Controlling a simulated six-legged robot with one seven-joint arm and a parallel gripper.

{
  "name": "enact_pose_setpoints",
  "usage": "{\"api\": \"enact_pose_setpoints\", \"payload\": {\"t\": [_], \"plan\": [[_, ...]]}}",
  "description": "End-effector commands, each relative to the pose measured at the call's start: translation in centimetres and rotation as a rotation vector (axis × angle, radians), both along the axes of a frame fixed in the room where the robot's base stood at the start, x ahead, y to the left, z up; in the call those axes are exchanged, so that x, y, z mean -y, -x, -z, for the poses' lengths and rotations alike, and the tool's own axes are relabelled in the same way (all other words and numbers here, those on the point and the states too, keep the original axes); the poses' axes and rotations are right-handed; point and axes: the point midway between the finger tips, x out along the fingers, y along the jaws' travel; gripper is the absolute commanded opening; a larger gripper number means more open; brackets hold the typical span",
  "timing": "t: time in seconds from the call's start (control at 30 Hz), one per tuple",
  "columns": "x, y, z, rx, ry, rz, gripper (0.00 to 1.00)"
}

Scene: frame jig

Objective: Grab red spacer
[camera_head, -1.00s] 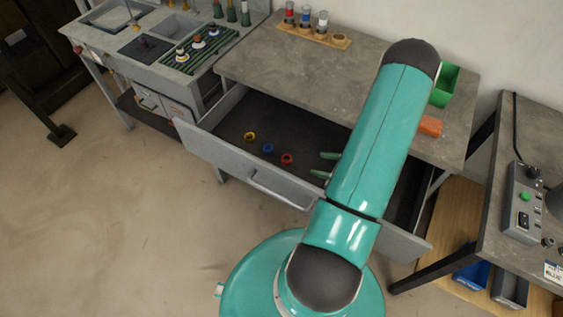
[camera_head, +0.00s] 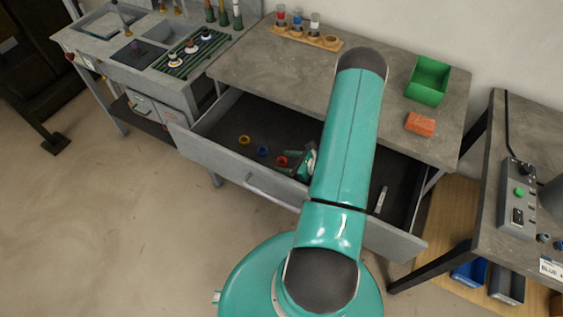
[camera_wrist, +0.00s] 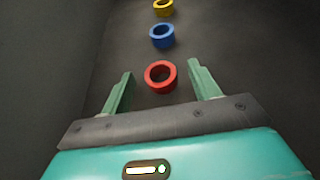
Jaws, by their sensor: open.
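The red spacer (camera_wrist: 160,77) is a short ring lying in the open drawer. In the wrist view it lies between my gripper's (camera_wrist: 160,82) two green fingers, a little nearer the left one, with gaps on both sides. My gripper is open and empty. In the head view the red spacer (camera_head: 282,161) shows just left of my gripper (camera_head: 289,162), which is inside the drawer and partly hidden by my arm. A blue spacer (camera_wrist: 162,36) and a yellow spacer (camera_wrist: 163,7) lie beyond the red one in a row.
The grey drawer front (camera_head: 222,168) and the workbench top (camera_head: 290,75) bound the drawer space. A green bin (camera_head: 428,82) and an orange block (camera_head: 420,124) are on the bench. A small light-coloured item (camera_head: 381,200) lies at the drawer's right.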

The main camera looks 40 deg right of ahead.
Motion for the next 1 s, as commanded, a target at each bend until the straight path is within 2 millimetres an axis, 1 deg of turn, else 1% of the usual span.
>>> {"api": "enact_pose_setpoints", "payload": {"t": [0.1, 0.27, 0.3, 0.37, 0.4, 0.47, 0.53, 0.83, 1.0], "plan": [[-0.2, -0.6, 0.3, -0.001, 0.000, 0.000, 0.61], [-0.2, -0.6, 0.3, -0.001, 0.001, 0.001, 0.61], [-0.2, -0.6, 0.3, -0.001, 0.001, 0.001, 0.59], [-0.2, -0.6, 0.3, -0.001, 0.001, 0.001, 0.48], [-0.2, -0.6, 0.3, -0.001, 0.001, 0.001, 0.40], [-0.2, -0.6, 0.3, -0.001, 0.001, 0.001, 0.28], [-0.2, -0.6, 0.3, -0.001, 0.001, 0.001, 0.14], [-0.2, -0.6, 0.2, 0.000, 0.000, 0.001, 0.13], [-0.2, -0.6, -0.7, 0.000, 0.001, 0.001, 0.13]]}}
